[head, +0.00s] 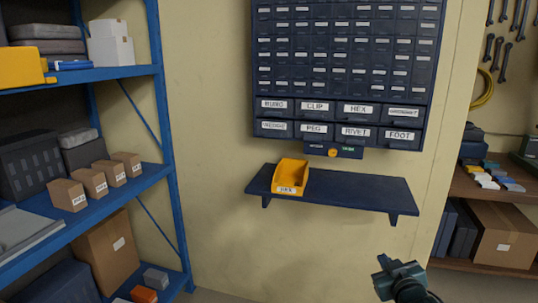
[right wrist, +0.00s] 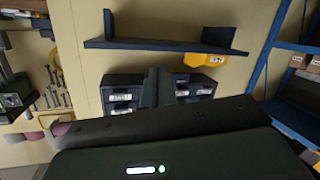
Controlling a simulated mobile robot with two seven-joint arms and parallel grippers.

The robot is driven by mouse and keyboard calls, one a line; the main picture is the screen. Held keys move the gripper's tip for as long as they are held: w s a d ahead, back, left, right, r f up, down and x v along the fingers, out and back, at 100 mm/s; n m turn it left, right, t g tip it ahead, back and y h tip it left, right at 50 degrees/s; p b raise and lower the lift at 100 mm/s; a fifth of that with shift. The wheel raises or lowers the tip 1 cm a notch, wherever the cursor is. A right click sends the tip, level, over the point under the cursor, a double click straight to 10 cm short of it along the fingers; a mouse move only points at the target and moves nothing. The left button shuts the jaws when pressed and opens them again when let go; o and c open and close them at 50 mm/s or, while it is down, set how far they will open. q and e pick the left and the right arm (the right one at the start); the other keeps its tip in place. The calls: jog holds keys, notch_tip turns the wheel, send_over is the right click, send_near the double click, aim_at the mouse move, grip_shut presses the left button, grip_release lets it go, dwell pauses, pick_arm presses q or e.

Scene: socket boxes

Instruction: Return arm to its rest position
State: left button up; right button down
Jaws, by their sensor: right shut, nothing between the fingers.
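My right gripper (head: 384,266) is at the lower right of the head view, below and in front of the right end of the wall shelf (head: 358,190). It is apart from the shelf. In the right wrist view, which looks upside down, its fingers (right wrist: 155,76) are together with nothing between them. A yellow bin (head: 291,177) with a white label sits upright on the left part of the shelf; the bin also shows in the right wrist view (right wrist: 205,60). My left gripper is in neither view.
A dark blue drawer cabinet (head: 345,92) with labelled drawers hangs above the shelf. A blue rack (head: 160,110) with boxes stands at left. A brown shelf unit (head: 480,190) with a cardboard box (head: 502,236) is at right. Open room lies below the wall shelf.

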jog(key=s+a+f+g+y, duration=0.1)
jog(key=s+a+f, duration=0.3)
jog(key=s+f, duration=0.25)
jog(key=s+a+f+g+y, duration=0.1)
jog(key=s+a+f, duration=0.35)
jog(key=s, duration=0.35)
jog(key=s+a+f+g, duration=0.1)
jog(key=s+a+f, duration=0.1)
jog(key=s, duration=0.7)
jog(key=s+a+f+g+y, duration=0.1)
jog(key=s+a, duration=0.3)
jog(key=s, duration=0.5)
jog(key=shift+a+f+m+g+y, duration=0.3)
jog(key=shift+a+f+g, duration=0.05)
jog(key=shift+f+g, duration=0.15)
